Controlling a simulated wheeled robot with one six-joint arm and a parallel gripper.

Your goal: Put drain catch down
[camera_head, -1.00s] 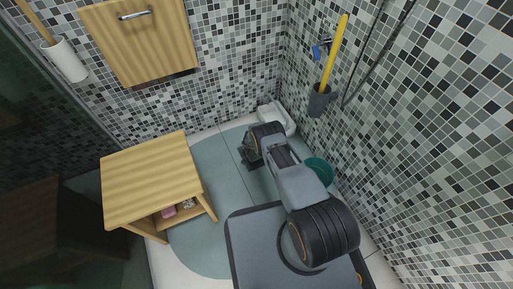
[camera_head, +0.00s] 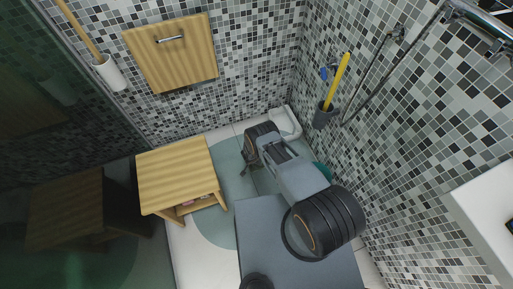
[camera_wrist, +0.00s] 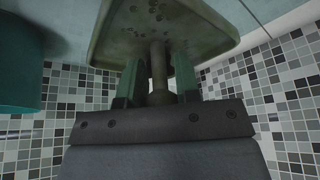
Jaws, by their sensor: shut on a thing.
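The drain catch (camera_wrist: 165,22) is a dull olive-green plate with small dark holes and a stem (camera_wrist: 158,68). In the wrist view it fills the top middle. My gripper (camera_wrist: 158,72) has its two green fingers on either side of the stem, shut on it, with the plate beyond the fingertips.
A wooden table (camera_head: 175,172) stands to the left. A teal bin (camera_head: 322,170) is partly hidden behind my arm; a teal thing also shows in the wrist view (camera_wrist: 18,65). A white ledge (camera_head: 488,212) is at the right.

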